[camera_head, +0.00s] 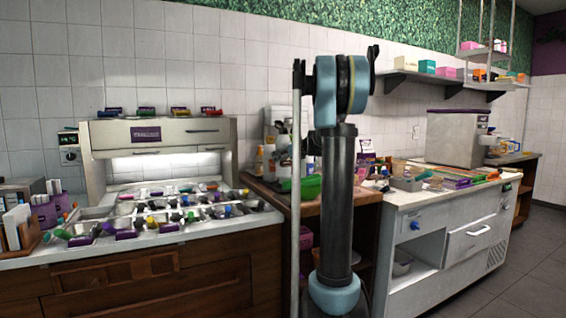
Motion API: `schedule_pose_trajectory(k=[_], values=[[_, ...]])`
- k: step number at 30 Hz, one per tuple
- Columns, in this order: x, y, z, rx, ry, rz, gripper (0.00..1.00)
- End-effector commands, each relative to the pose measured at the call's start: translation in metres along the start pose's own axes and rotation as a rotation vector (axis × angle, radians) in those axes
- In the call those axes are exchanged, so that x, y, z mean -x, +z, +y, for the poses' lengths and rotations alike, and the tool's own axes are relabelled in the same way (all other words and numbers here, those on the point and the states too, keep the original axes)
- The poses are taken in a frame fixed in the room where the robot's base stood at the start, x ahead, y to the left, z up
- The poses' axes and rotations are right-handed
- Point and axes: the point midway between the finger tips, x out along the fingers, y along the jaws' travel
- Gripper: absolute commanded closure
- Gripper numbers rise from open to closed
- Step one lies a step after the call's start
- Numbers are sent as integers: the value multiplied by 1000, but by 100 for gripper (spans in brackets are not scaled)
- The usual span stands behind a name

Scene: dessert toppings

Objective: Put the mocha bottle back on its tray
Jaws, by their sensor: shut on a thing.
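My arm stands upright in the middle of the view, and I cannot make out my gripper or anything held in it. I cannot pick out the mocha bottle. Small bottles (258,161) stand on the wooden counter left of my arm, too small to read. A green tray (311,188) shows on that counter, partly hidden by my arm. I cannot tell whether it is the mocha bottle's tray.
A topping counter (40,262) with several metal bins and coloured-handled scoops is at left. A white cabinet (462,222) with trays and small items on top stands at right. A wall shelf (410,76) holds coloured boxes. Floor (530,280) is clear at far right.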

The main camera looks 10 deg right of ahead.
Motion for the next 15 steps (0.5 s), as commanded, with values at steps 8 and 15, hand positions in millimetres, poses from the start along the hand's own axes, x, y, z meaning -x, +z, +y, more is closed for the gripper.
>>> schedule_pose_trajectory(k=[8, 15], values=[[-8, -20, 0, -1, 0, -1, 61], [-13, -34, 0, -1, -1, -1, 61]])
